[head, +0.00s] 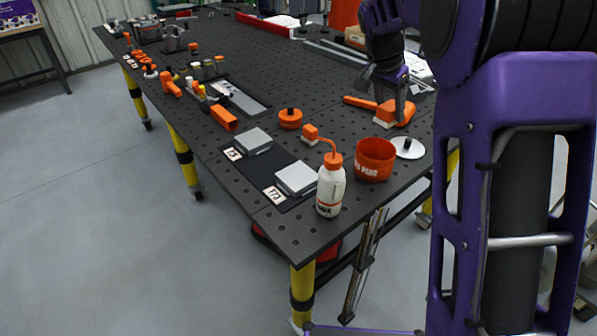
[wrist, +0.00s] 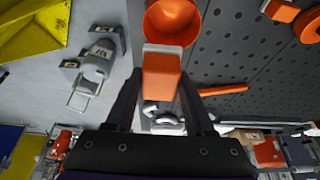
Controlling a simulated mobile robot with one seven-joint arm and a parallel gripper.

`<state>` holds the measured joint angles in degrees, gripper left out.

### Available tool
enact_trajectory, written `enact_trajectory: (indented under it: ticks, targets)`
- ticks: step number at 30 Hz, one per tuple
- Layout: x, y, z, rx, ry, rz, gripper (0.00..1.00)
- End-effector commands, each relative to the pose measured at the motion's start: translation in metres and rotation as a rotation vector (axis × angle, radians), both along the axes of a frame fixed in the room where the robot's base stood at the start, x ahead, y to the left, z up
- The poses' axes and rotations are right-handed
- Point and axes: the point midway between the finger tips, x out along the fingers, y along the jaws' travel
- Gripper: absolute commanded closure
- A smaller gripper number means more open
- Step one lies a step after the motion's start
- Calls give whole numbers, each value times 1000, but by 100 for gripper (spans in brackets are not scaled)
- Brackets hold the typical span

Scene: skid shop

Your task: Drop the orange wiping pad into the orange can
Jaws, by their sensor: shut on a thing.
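The orange wiping pad (wrist: 161,78), a block with a pale face, is held between the two fingers of my gripper (wrist: 160,88) in the wrist view. In the head view my gripper (head: 388,98) points down over the table's right side, with the pad (head: 384,114) at its tips. The orange can (head: 375,161) stands open and upright near the table's front right edge, nearer the head camera than my gripper. In the wrist view the can (wrist: 171,20) lies just beyond the pad, and the pad's pale end overlaps its near rim. The gap between them is unclear.
A white bottle (head: 330,187) with an orange spout stands left of the can. A white disc (head: 407,148) with a black knob lies at its right. An orange handle (head: 360,102) lies behind. Another orange block (head: 310,132) and an orange round piece (head: 290,119) are farther left.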

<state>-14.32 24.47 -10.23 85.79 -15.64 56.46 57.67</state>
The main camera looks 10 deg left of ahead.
Motion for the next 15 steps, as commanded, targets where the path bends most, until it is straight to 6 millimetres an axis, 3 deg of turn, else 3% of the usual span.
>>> enact_trajectory:
  ticks: [9,15]
  targets:
    - [0,0,-40,-1,1,1,100]
    - [0,0,-55,-1,1,1,100]
